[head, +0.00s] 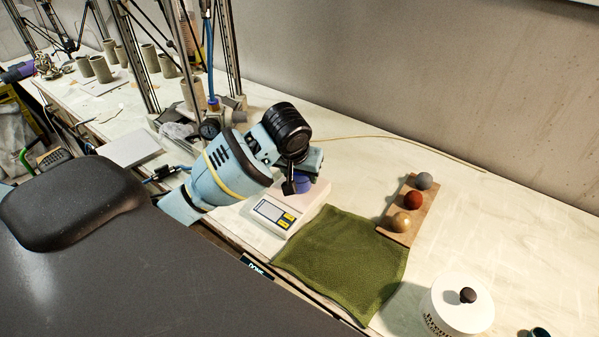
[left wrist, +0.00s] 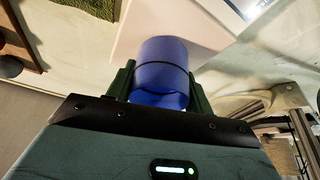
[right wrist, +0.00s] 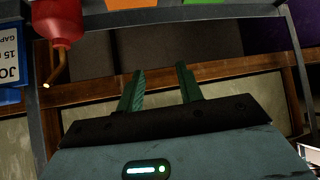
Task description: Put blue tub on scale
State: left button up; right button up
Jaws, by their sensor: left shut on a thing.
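The blue tub (head: 304,184) is between the fingers of my left gripper (head: 301,179), mostly hidden behind it in the head view. The left wrist view shows the tub (left wrist: 162,72) clasped between both fingers (left wrist: 160,85). The white scale (head: 270,214) with its display and yellow-marked buttons lies under and beside the gripper. The tub is over the scale's far part; I cannot tell if it touches the plate. The scale's pale surface (left wrist: 190,22) shows beyond the tub in the left wrist view. My right gripper (right wrist: 160,72) is open and empty, away from the bench.
A green cloth (head: 345,262) lies right of the scale. Beyond it a wooden board (head: 399,232) holds three balls. A delta printer frame (head: 150,60) and clay cups (head: 101,68) are to the left.

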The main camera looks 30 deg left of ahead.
pick_arm(q)
jog(key=shift+f, duration=0.2)
jog(key=o, duration=0.9)
jog(key=shift+o, duration=0.2)
jog(key=shift+r, duration=0.15)
jog(key=v, duration=1.2)
